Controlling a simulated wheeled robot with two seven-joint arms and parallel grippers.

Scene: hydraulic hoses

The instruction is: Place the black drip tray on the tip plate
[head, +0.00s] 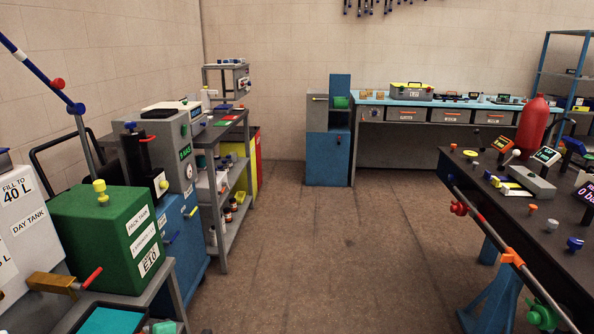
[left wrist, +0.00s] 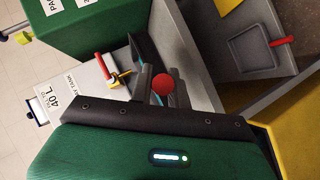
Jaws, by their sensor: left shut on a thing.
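The black drip tray (head: 68,324), dark-rimmed with a teal inside, shows at the bottom left of the head view, below the brass tap with the red lever. In the left wrist view a dark edge with teal (left wrist: 143,50) shows just beyond my left gripper (left wrist: 155,85). Its dark fingers are shut at the tray, by a red ball knob (left wrist: 163,84); the exact contact is partly hidden. I cannot tell for sure which surface is the tip plate; a grey panel with a square recess (left wrist: 250,55) shows at the right of the left wrist view. My right gripper is not in view.
The white day tank (head: 25,235) and green pack tank (head: 105,235) stand close around the tray. A brass tap (head: 50,283) with a red lever juts out above it. A dark bench (head: 530,200) is at right. The floor between is clear.

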